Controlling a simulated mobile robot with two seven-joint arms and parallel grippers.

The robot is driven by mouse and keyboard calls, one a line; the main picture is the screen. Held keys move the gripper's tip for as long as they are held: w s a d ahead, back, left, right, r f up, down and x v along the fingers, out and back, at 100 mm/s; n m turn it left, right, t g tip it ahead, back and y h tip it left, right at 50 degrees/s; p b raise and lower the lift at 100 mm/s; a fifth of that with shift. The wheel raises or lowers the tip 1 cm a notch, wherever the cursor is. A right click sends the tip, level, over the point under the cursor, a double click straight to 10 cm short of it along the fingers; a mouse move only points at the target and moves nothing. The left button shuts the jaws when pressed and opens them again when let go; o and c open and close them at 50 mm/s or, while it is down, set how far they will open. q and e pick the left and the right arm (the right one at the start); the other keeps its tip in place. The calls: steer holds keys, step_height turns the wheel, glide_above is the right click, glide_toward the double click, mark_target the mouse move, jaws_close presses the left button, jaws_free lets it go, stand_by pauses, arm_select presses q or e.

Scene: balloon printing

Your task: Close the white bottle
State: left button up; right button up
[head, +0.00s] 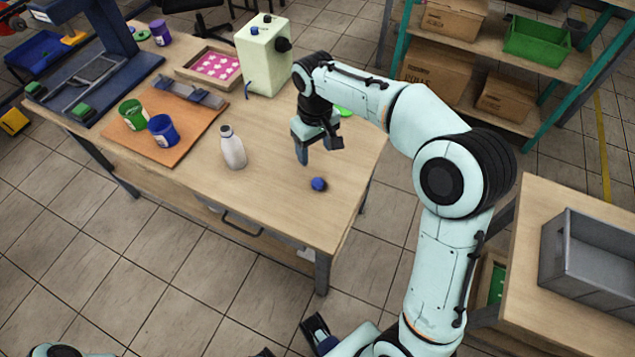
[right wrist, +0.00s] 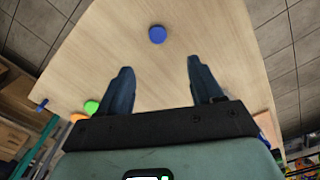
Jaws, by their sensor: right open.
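The white bottle (head: 232,148) stands upright on the wooden table, with a greyish neck and no blue cap on it. A small round blue cap (head: 318,184) lies on the bare tabletop to the right of the bottle. My right gripper (head: 303,156) is open and empty, above the table and behind the cap. In the right wrist view, the cap (right wrist: 157,34) lies beyond the two spread fingers (right wrist: 160,75), apart from them and roughly centred between them. The bottle is not clearly visible in that view.
A green cup (head: 132,113) and a blue cup (head: 163,131) stand on an orange-brown board (head: 180,150) left of the bottle. A pale machine (head: 264,60) stands behind. A green lid (right wrist: 91,107) lies near the table edge. The front tabletop is clear.

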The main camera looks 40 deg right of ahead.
steer(key=b, duration=0.1)
glide_above(317, 182)
step_height(317, 182, down, 7)
steer(key=shift+a+f, duration=0.15)
steer(key=shift+f, duration=0.45)
step_height(317, 182, down, 5)
steer(key=shift+f+b, duration=0.1)
steer(key=shift+b, duration=0.35)
steer(key=shift+c, duration=0.4)
steer(key=c, duration=1)
